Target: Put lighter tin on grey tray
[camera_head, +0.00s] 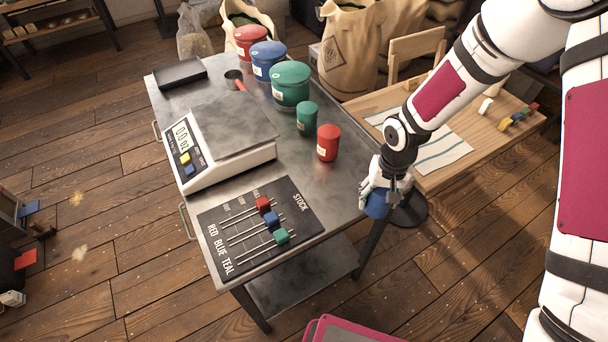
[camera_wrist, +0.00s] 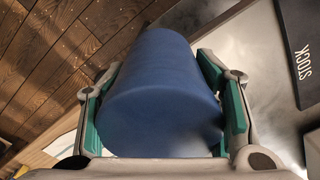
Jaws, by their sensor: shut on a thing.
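My gripper (camera_head: 378,190) is shut on a small blue tin (camera_head: 376,207) at the right edge of the metal table. In the wrist view the blue tin (camera_wrist: 160,85) fills the space between the two fingers. A small red tin (camera_head: 328,146) and a small teal tin (camera_head: 307,122) stand upright on the table, left of my gripper. A flat dark grey tray (camera_head: 180,74) lies at the table's back left corner and looks empty. Which tin is lighter cannot be told by sight.
A scale (camera_head: 220,140) reading about 0.0 stands on the table. A STOCK slider board (camera_head: 260,228) lies in front. Large red (camera_head: 250,42), blue (camera_head: 268,62) and teal (camera_head: 291,86) canisters line the back edge. A wooden table (camera_head: 440,170) stands to the right.

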